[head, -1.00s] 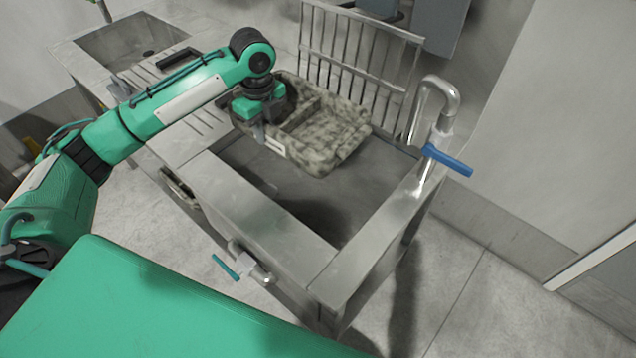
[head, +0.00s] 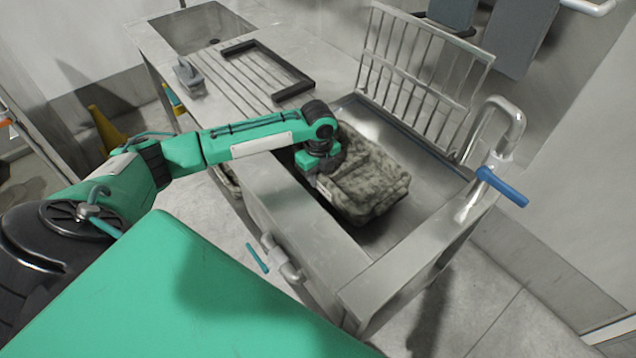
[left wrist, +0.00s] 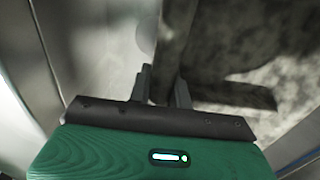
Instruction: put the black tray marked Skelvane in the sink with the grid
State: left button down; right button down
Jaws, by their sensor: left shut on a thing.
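A tray (head: 375,185) with mottled dark-and-pale grey walls is in or just over the near sink, close to its front wall. I cannot read any marking on it, and it does not look plain black. My left gripper (head: 318,172) is shut on the tray's left edge; in the left wrist view its fingers (left wrist: 160,88) pinch the wall. Whether the tray touches the sink floor is hidden. The near sink (head: 405,270) has a metal grid (head: 420,60) tilted up at its back. My right gripper is out of view.
A blue-handled tap (head: 500,185) stands at the sink's right. A second basin (head: 205,30) is farther left. The sink's back part is clear.

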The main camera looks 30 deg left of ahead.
pick_arm(q)
notch_tip(320, 180, down, 3)
jog(key=shift+r, duration=0.1)
jog(key=shift+f, duration=0.2)
jog(key=c, duration=1.3)
grip_release()
jog(key=shift+f, duration=0.1)
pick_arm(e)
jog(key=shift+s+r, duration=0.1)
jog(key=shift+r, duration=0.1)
